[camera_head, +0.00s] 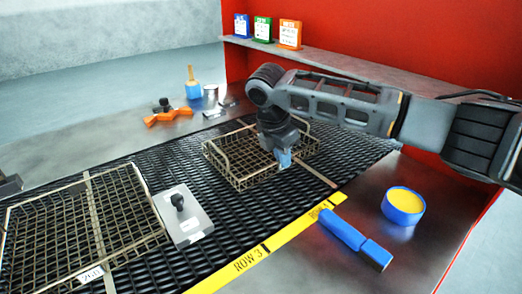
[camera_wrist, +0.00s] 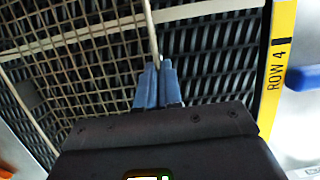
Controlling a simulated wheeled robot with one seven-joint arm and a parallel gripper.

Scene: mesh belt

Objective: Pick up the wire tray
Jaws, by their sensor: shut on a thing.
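The wire tray (camera_head: 232,170) is a brownish open mesh basket on the black belt, in the middle of the head view. My gripper (camera_head: 285,161) reaches down from above at its near right side, and its blue fingers are shut on the tray's rim. In the wrist view the fingers (camera_wrist: 158,78) close around a thin rim wire, with the tray's mesh (camera_wrist: 85,55) spreading to the left. My wrist hides part of the tray's far side. I cannot tell whether the tray touches the belt.
A second wire tray (camera_head: 62,222) lies at the left on the belt (camera_head: 205,265), with a grey plate with a black knob (camera_head: 184,215) between them. A blue tool (camera_head: 355,240) and a yellow-topped blue tub (camera_head: 403,206) lie at the right. A shelf (camera_head: 345,65) runs behind.

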